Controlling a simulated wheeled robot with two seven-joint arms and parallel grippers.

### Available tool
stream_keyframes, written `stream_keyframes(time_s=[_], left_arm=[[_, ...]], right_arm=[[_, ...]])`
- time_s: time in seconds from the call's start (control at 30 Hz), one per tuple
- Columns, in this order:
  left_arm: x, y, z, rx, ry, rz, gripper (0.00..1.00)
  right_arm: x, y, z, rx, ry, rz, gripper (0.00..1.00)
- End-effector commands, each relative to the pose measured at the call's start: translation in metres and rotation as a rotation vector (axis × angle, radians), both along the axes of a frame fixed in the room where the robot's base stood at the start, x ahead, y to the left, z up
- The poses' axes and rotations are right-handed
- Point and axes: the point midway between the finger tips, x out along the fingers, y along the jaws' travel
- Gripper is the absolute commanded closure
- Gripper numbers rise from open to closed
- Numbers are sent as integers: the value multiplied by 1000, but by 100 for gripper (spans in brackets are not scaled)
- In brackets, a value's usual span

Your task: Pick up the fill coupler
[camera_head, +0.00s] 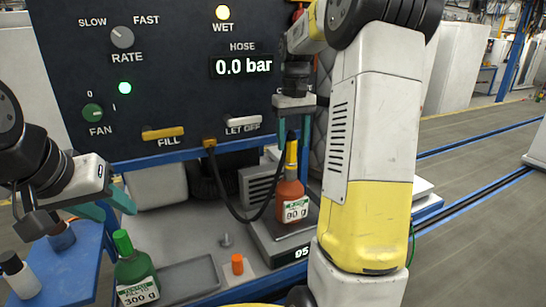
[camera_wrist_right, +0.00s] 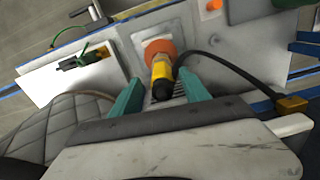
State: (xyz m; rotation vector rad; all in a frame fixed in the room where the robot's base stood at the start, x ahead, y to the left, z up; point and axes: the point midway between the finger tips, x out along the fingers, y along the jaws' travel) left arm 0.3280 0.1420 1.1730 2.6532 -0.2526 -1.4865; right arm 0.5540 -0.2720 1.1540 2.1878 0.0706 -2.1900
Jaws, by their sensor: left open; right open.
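The fill coupler (camera_head: 291,156) is a yellow, black-ended piece standing upright on top of an orange bottle (camera_head: 291,204) with a "90 g" label. A black hose runs from the panel down toward it. In the right wrist view the coupler (camera_wrist_right: 161,70) shows between the two teal fingers of my right gripper (camera_wrist_right: 160,92), with a gap on each side. My right gripper (camera_head: 293,130) is open, pointing down above the coupler. My left gripper (camera_head: 108,206) is open and empty at the left, above and behind the green bottle (camera_head: 137,273).
The orange bottle stands on a scale (camera_head: 270,242). A panel (camera_head: 180,75) with knobs and a "0.0 bar" display rises behind. A grey tray (camera_head: 188,280), an orange cap (camera_head: 237,264) and a small metal fitting (camera_head: 226,241) are on the bench. A blue side shelf (camera_head: 75,270) is at left.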

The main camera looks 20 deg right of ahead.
Motion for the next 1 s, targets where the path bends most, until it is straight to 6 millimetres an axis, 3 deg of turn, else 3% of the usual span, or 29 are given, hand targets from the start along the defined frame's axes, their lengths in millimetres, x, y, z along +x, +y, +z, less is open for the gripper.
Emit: stream_keyframes(time_s=[0.27, 0.57, 0.83, 1.0], left_arm=[[0, 0, 0, 0, 0, 0, 58], [0, 0, 0, 0, 0, 0, 58], [0, 0, 0, 0, 0, 0, 58], [0, 0, 0, 0, 0, 0, 58]], right_arm=[[3, 4, -39, 0, 2, 1, 46], [3, 4, -43, 0, -1, 1, 46], [3, 4, -43, 0, -1, 1, 99], [3, 4, -43, 0, -2, 1, 100]])
